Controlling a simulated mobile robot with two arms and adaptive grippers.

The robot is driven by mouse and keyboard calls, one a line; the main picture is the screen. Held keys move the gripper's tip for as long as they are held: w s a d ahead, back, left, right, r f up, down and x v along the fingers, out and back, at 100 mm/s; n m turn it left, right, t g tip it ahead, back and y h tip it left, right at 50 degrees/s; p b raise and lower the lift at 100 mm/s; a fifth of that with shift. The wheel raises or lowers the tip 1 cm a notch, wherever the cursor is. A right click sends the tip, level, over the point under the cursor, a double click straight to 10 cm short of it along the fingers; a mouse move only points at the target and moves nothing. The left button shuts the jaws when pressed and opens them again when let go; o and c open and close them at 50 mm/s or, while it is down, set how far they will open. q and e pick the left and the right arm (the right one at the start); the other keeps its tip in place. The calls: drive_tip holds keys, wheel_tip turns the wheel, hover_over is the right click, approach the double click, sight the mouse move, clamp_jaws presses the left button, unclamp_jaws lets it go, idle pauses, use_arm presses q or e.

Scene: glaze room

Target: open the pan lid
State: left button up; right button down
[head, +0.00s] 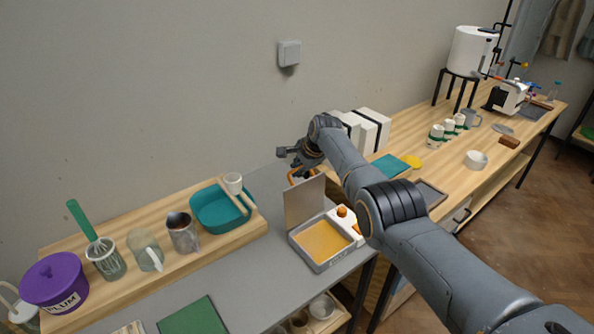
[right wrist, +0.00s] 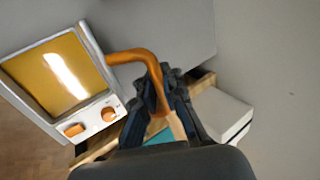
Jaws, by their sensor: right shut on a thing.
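The pan (head: 322,268) is a square metal box with an amber inside, standing on the grey bench. Its grey lid (head: 303,203) stands raised, roughly upright, along the pan's back edge. An orange handle (head: 294,177) shows at the lid's top edge. My right gripper (head: 295,158) is at that handle; the right wrist view shows its fingers (right wrist: 168,98) shut on the orange handle (right wrist: 140,54). The pan's amber inside also shows in the right wrist view (right wrist: 42,78). The fingertips are partly hidden. My left gripper is out of view.
A panel with orange knobs (head: 342,211) sits at the pan's right side. A teal bin (head: 215,217), a metal pitcher (head: 183,232), a glass jug and a purple tub (head: 53,280) stand on a wooden board to the left. White boxes (head: 372,125) stand behind my right arm.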

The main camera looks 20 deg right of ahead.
drive_tip(key=shift+w+r, duration=0.15)
drive_tip(key=shift+r, duration=0.25)
drive_tip(key=c, duration=1.8)
unclamp_jaws()
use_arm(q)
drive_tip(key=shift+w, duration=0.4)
use_arm(e)
drive_tip(key=shift+o, duration=0.4)
drive_tip(key=shift+s+f, duration=0.2)
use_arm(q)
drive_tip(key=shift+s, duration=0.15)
use_arm(e)
drive_tip(key=v, duration=1.2)
